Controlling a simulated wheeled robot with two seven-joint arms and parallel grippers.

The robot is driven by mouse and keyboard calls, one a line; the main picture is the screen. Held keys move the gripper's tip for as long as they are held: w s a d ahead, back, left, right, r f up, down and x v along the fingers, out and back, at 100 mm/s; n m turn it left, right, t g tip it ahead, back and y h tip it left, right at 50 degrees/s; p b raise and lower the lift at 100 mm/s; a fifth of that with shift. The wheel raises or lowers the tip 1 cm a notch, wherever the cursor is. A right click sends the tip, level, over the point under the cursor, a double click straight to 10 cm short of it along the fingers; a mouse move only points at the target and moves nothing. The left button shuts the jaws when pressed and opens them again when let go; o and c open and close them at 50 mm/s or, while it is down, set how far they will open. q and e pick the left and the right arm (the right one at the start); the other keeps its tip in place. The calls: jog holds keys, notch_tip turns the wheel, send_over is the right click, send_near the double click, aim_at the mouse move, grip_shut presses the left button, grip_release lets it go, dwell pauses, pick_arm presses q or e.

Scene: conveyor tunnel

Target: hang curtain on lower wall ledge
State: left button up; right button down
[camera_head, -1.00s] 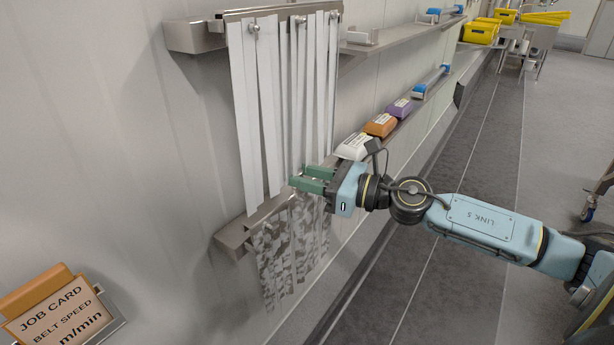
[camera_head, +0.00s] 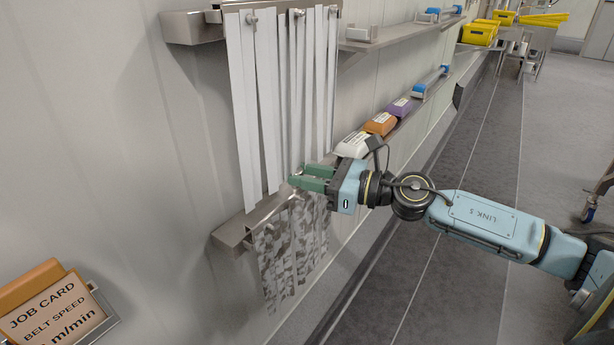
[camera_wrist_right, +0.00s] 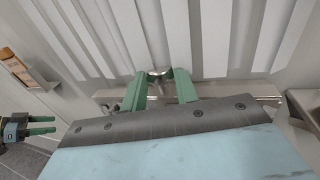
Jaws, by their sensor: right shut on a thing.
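A curtain of long white strips (camera_head: 247,110) hangs from the upper ledge (camera_head: 192,28), with round metal studs along its top. Its lower ends reach the lower wall ledge (camera_head: 235,233). Grey mottled strips (camera_head: 290,250) show below that ledge; I cannot tell whether they belong to the same curtain. My right gripper (camera_head: 294,181) is at the lower ledge, in front of the strips. In the right wrist view, its green fingers are shut on a round metal stud (camera_wrist_right: 158,72). My left gripper (camera_wrist_right: 42,125) shows at that view's left edge, open and empty, away from the strips.
White, orange (camera_head: 380,123) and purple (camera_head: 400,106) blocks sit along the lower ledge beyond my right gripper. A blue-ended bar (camera_head: 430,82) lies farther along. A job card holder (camera_head: 45,305) is at lower left. The dark floor strip (camera_head: 410,220) is clear.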

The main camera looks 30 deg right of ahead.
aim_at(298, 188)
jog(key=shift+f+b, duration=1.4)
jog(key=shift+f, duration=0.15)
jog(key=c, duration=1)
grip_release()
jog(key=shift+f, duration=0.1)
jog(key=shift+s+d, duration=0.35)
jog(key=shift+s, duration=0.15)
jog(key=p+v, duration=0.2)
jog(key=v, duration=1)
jog(key=shift+d, duration=0.1)
